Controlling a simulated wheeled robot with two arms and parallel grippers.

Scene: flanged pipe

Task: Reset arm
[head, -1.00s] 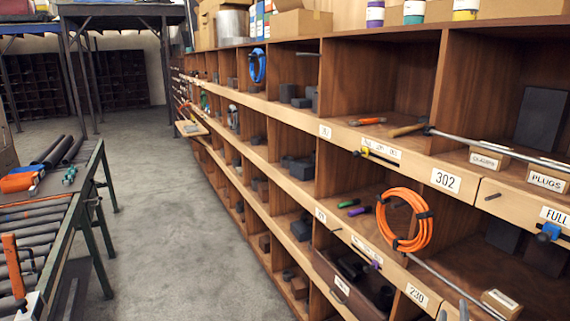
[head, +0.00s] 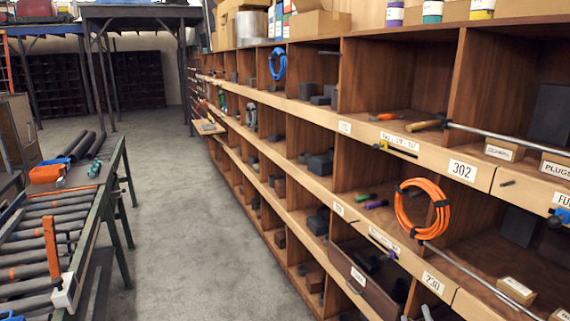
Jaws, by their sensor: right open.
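Two grey fingertips of my right gripper (head: 416,315) show at the bottom edge, apart from each other, with nothing seen between them. Most of that gripper is cut off by the frame. It appears in front of the lower shelves near the label 230 (head: 433,283). My left gripper is not in view. A long grey metal rod (head: 505,134) lies along the shelf ledge above the label 302 (head: 462,170). Another long rod (head: 485,284) slants across the compartment below.
A wooden shelf wall (head: 300,108) with many compartments runs along the right. An orange hose coil (head: 424,208) hangs at its front. A roller bench (head: 95,215) with dark pipes (head: 80,147) stands at the left. The concrete aisle (head: 200,230) between them is clear.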

